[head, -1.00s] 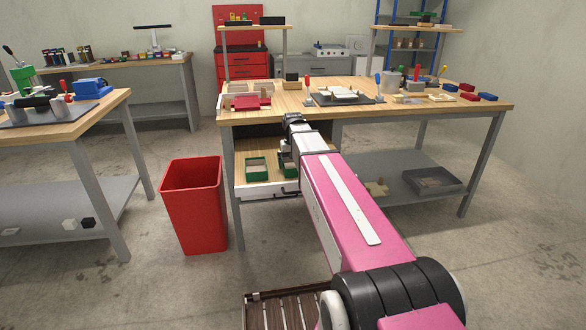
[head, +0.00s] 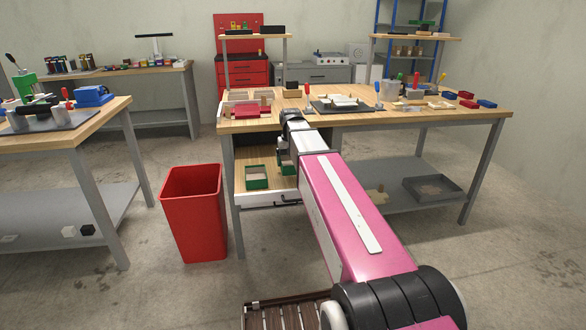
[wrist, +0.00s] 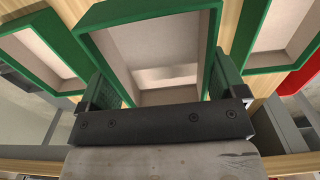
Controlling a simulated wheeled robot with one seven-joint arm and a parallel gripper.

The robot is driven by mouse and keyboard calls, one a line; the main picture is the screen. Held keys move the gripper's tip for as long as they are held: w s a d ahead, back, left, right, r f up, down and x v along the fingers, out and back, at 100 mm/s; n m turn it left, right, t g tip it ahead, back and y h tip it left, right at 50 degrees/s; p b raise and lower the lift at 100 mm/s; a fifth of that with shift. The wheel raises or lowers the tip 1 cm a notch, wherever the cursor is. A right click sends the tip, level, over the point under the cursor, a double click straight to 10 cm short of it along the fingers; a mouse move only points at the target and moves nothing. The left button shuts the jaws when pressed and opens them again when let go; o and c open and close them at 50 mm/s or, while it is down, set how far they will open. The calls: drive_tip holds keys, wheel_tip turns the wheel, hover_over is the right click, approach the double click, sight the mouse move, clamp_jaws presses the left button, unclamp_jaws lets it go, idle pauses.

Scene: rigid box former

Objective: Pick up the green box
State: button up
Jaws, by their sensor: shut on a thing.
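My gripper (wrist: 165,88) is shut on a green box (wrist: 88,52), with one finger against each outer side of it. The box is an open frame with a pale inside. In the head view my gripper (head: 286,153) is over the right part of the open drawer, largely hidden by my arm, and only a little green of the held box (head: 286,168) shows. A second green box (head: 257,171) sits in the drawer to the left. In the wrist view, green boxes lie on both sides of the held one, at left (wrist: 35,35) and right (wrist: 253,30).
The drawer (head: 265,200) stands open under the wooden workbench (head: 430,112), whose top carries tools and parts. A red bin (head: 192,215) stands on the floor left of the drawer. Another bench (head: 105,112) is at the far left.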

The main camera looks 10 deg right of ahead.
drive_tip(key=s+a+r, duration=0.2)
drive_tip(key=a+r, duration=0.4)
drive_tip(key=a, duration=0.4)
drive_tip(key=shift+a+r, duration=0.15)
drive_tip(key=shift+a, duration=0.15)
drive_tip(key=shift+s+d, duration=0.1)
